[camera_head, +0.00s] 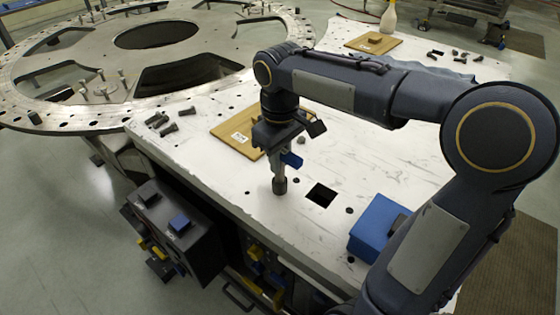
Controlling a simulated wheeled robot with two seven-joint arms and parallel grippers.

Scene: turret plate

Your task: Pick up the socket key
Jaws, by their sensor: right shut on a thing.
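The socket key (279,172) is a grey upright shaft with a dark, wider socket at its lower end. It stands vertically over the white table (330,235), left of a square dark hole. My right gripper (281,150) points down and is shut on its upper part, with a blue piece showing at the grip. The gripper hides the key's top. I cannot tell whether the socket end touches the table top. My left gripper is not in view.
A large round metal turret plate (60,113) stands at the left. Loose bolts (168,128), a wooden board (236,137) and a blue box (376,226) lie on the table. Another board (373,43), more bolts and a bottle (388,17) are at the far end.

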